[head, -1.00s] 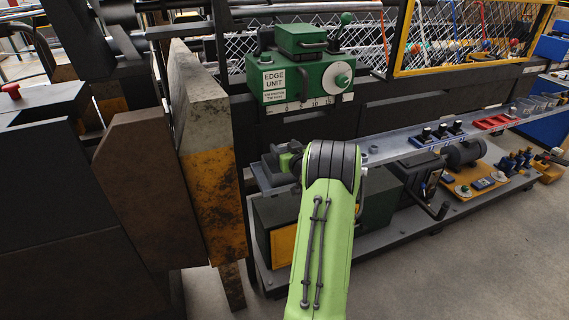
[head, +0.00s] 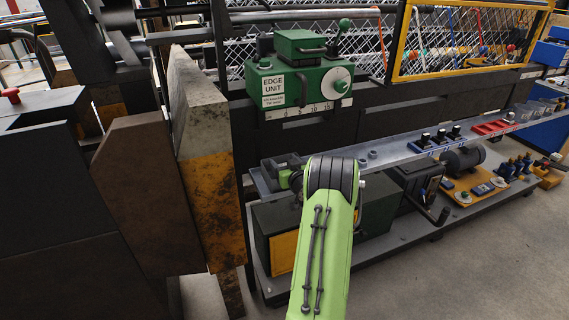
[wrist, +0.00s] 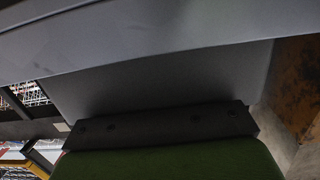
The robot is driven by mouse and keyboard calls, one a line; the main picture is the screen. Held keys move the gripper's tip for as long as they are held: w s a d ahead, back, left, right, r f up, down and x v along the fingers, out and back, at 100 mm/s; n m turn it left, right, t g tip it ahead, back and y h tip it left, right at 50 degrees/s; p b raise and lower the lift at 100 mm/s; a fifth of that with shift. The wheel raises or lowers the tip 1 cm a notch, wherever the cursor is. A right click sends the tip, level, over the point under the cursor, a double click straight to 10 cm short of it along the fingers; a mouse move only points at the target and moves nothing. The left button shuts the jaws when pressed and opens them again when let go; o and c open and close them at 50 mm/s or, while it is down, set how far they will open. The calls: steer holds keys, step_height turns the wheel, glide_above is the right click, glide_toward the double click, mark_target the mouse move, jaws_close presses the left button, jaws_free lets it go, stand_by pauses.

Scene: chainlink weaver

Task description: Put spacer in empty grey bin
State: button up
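A small grey tray or bin (head: 260,182) sits at the left end of the long grey shelf in the head view. My gripper (head: 285,172) is at this end of the shelf, at or just over the bin, mostly behind my green arm. Its fingertips are too small and covered to read. I cannot tell whether it holds a spacer. Small grey round pieces (head: 372,154) stand on the shelf right of my arm; I cannot tell whether one is a spacer. A blurred grey surface fills the upper wrist view, above a dark bar and green surface.
The long shelf (head: 397,154) carries black knobs on a blue base (head: 436,138) and a red tray (head: 492,127). A green edge unit (head: 300,85) stands above. A worn yellow-and-grey plate (head: 212,190) rises close on the left. A motor (head: 462,158) sits below the shelf.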

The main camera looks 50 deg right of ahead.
steer(key=shift+o, duration=0.7)
steer(key=shift+s+a+f, duration=0.1)
steer(key=shift+f, duration=0.5)
steer(key=shift+r, duration=0.25)
steer(key=r+v, duration=0.1)
steer(key=v, duration=1.1)
steer(key=w+a+r+n+y, duration=0.3)
steer(key=w+a+y, duration=0.15)
steer(key=a, duration=0.45)
steer(key=w+a+r+n+y, duration=0.25)
steer(key=w+a+y, duration=0.2)
steer(key=a, duration=0.45)
steer(key=s+a+r+n+g+y, duration=0.1)
steer(key=s+a+n+g, duration=0.25)
steer(key=a, duration=1.15)
steer(key=s+a+m+g, duration=0.1)
steer(key=s+a+g, duration=0.1)
steer(key=s, duration=0.7)
steer(key=s+a+r+m+g+h, duration=0.1)
steer(key=s+a+g, duration=0.2)
steer(key=s, duration=0.6)
steer(key=shift+s+a+r+m+h, duration=0.3)
steer(key=shift+a+m, duration=0.1)
steer(key=shift+a, duration=0.8)
